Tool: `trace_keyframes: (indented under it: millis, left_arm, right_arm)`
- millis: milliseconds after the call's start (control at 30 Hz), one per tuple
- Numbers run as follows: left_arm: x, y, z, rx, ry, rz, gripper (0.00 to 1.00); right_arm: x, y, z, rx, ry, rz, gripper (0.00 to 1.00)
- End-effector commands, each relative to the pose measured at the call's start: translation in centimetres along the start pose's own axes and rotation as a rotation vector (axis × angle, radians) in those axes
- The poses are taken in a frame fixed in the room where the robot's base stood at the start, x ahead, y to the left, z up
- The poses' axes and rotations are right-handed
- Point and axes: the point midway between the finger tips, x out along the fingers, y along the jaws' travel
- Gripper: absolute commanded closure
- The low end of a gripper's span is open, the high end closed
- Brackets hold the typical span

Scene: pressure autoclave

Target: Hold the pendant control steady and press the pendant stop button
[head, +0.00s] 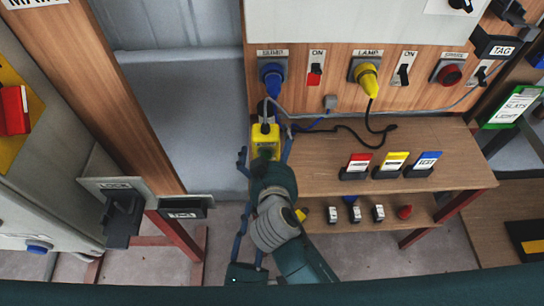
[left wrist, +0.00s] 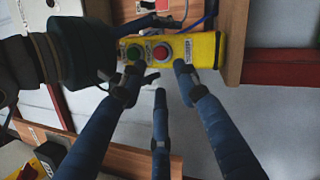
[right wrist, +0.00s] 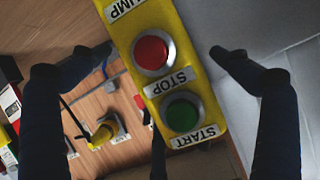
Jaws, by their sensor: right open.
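The yellow pendant control (head: 258,137) hangs below the blue plug in the head view. In the right wrist view its red STOP button (right wrist: 151,52) and green START button (right wrist: 183,113) face me; the red button (left wrist: 160,54) also shows in the left wrist view. My right gripper (head: 265,154) is open, its fingers spread on either side of the pendant, apart from it in the right wrist view. My left gripper (left wrist: 158,66) has spread fingers, their tips at the pendant's lower edge in the left wrist view; whether they touch is unclear. My right gripper partly hides the pendant.
A panel with a blue plug (head: 271,75), a yellow plug (head: 367,78) and switches stands behind. A wooden shelf (head: 440,150) with red, yellow and blue tags lies to the right. A wooden post and a lock box (head: 122,215) stand left. Cables hang near the pendant.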

Motion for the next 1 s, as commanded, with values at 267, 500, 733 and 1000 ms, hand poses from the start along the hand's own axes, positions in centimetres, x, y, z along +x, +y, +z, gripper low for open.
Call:
trace_keyframes:
  millis: [267,500,733,1000]
  left_arm:
    - [0.00,0.00,0.00,0.000,0.000,0.000,0.69]
    - [-0.01,0.00,0.00,0.000,0.000,0.000,0.69]
    - [0.00,0.00,0.00,0.000,0.000,0.000,0.77]
    - [0.00,0.00,0.00,0.000,0.000,0.000,1.00]
  right_arm:
    - [0.66,0.03,0.00,0.000,0.000,0.001,0.01]
    - [0.63,0.03,0.00,0.000,0.000,0.000,0.27]
    - [0.62,0.02,0.01,0.000,0.000,0.000,0.65]
    - [0.62,0.02,0.03,0.000,-0.001,0.000,0.65]
